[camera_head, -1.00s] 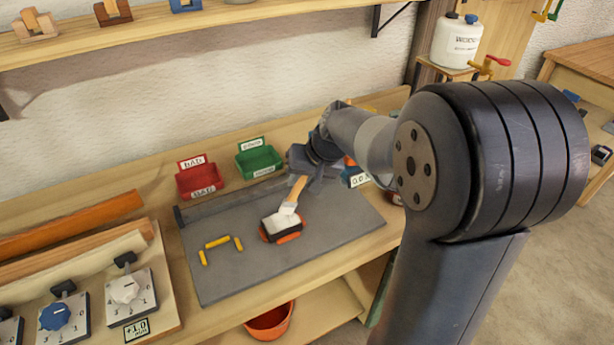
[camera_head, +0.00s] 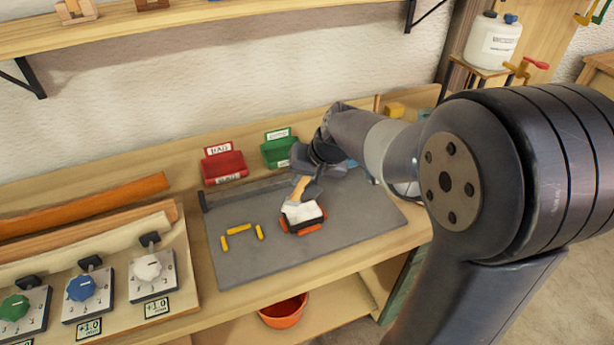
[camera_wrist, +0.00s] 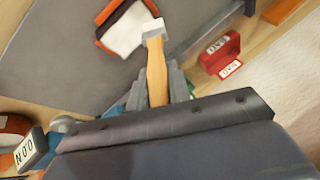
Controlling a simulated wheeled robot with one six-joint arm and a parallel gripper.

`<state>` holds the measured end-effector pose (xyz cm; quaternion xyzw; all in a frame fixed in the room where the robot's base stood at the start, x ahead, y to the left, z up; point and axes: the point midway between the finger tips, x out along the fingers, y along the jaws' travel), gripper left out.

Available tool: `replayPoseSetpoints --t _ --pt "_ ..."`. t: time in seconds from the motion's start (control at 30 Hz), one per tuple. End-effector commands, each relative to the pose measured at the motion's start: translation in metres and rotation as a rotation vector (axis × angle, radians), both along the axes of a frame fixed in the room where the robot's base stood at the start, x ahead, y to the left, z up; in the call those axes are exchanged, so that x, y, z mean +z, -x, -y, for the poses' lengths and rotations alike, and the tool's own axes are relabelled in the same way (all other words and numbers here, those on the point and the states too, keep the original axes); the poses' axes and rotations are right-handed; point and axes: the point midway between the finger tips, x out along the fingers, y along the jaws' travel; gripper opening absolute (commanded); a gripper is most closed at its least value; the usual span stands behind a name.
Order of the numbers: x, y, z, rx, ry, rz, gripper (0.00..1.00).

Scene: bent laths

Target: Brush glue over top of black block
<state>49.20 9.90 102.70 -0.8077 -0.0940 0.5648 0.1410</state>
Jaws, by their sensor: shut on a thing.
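The black block (camera_head: 310,224) lies on the grey mat (camera_head: 255,262) with orange pieces along its sides. A white layer (camera_head: 299,211) covers most of its top; it also shows in the wrist view (camera_wrist: 122,32). My gripper (camera_head: 307,180) is shut on the wooden handle of a brush (camera_head: 299,188), beyond the block. In the wrist view, the gripper (camera_wrist: 158,90) holds the handle (camera_wrist: 156,70), and the metal band (camera_wrist: 153,28) is at the edge of the white top. The bristles cannot be told apart from the white layer.
Yellow pieces (camera_head: 239,229) lie on the mat left of the block. A red bin (camera_head: 224,167) and a green bin (camera_head: 280,150) stand behind the mat. A dial panel (camera_head: 152,275) is at left. An orange bucket (camera_head: 284,311) sits below the bench top.

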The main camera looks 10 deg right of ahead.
Motion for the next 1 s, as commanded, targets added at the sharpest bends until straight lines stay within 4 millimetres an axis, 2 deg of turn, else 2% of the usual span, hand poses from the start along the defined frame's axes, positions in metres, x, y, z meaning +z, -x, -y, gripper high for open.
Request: replayPoseSetpoints --t 0.3,0.67,1.0 --pt "0.0 -0.009 0.028 -0.005 -0.001 0.003 0.0" --pt "0.0 -0.012 0.04 -0.004 -0.001 0.002 0.0" --pt "-0.001 -0.02 0.068 -0.005 -0.001 0.002 0.0"
